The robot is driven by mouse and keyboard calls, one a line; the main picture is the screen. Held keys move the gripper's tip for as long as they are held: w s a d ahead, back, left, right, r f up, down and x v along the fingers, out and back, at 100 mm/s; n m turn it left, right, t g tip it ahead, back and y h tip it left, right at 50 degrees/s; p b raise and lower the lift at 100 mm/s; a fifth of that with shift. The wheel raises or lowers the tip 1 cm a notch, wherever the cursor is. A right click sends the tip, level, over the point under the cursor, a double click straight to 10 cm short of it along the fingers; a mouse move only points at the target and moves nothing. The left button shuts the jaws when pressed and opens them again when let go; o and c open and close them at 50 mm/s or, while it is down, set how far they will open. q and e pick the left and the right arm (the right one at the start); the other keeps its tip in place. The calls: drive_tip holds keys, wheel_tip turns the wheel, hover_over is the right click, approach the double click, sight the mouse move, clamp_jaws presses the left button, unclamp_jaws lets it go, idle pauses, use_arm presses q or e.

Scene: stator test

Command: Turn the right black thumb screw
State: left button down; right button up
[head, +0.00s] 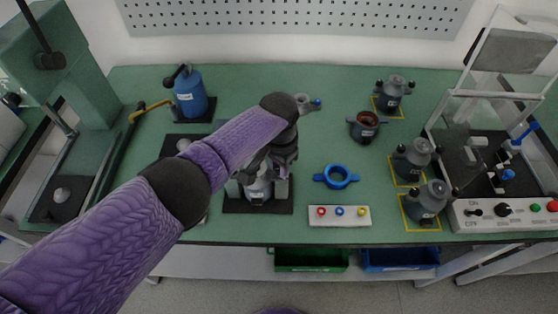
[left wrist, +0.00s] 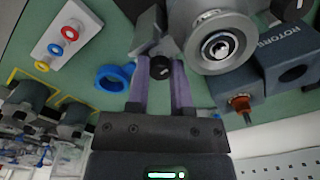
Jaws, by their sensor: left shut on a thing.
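My left gripper (head: 268,165) reaches down over a grey metal fixture on a black base plate (head: 240,208) at the middle of the bench. In the left wrist view, its two fingers (left wrist: 160,80) are shut on a black thumb screw (left wrist: 160,67), one on each side of it. The screw sits at a grey clamp block beside a round grey motor part (left wrist: 218,45) with a metal hub. In the head view my gripper and wrist hide the screw. My right gripper shows in neither view.
A blue ring (head: 336,177) lies right of the fixture, behind a white button panel (head: 339,215). Grey motor housings stand further right, some inside yellow squares. In the wrist view, a block labelled ROTORS (left wrist: 290,65) stands near the motor part.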

use_arm(q)
drive_tip(key=shift+n+p, duration=0.3)
drive_tip(key=shift+n, duration=0.7)
drive_tip(key=shift+c, duration=2.4)
unclamp_jaws()
